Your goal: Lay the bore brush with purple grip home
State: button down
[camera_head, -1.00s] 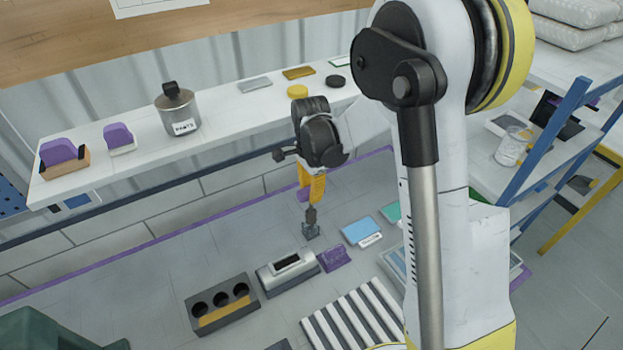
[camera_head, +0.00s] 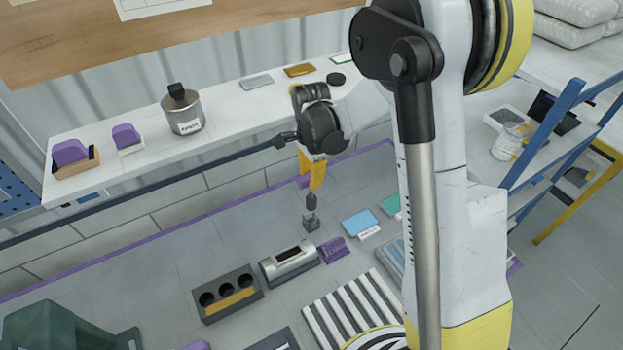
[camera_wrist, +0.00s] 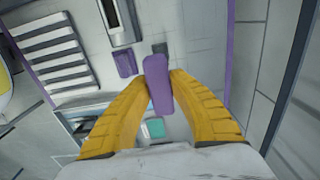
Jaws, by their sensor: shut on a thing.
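My gripper (camera_head: 315,184) points down over the grey bench, its yellow fingers closed. In the wrist view the fingers (camera_wrist: 160,85) pinch the purple grip (camera_wrist: 158,82) of the bore brush from both sides. In the head view the grip is mostly hidden by the fingers. A dark shaft (camera_head: 311,201) shows below them, with a small dark square piece (camera_head: 311,221) at its lower end. I cannot tell whether that piece is part of the brush or stands on the bench, nor whether it touches the bench.
A purple holder (camera_head: 333,249) and a silver device (camera_head: 290,264) are close to the gripper. A dark three-hole block (camera_head: 228,297) lies left, a striped mat (camera_head: 352,308) in front, blue and green cards right. The back shelf (camera_head: 225,113) holds a pot (camera_head: 183,112) and purple-topped items.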

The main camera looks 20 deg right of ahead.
aim_at(311, 197)
jog(key=shift+w+f, duration=0.15)
jog(key=shift+w, duration=0.05)
jog(key=shift+s+f, duration=0.15)
jog(key=shift+f, duration=0.05)
jog(key=shift+f+b, duration=1.1)
jog(key=shift+f, duration=0.85)
jog(key=shift+f+b, duration=0.2)
jog(key=shift+b, duration=0.4)
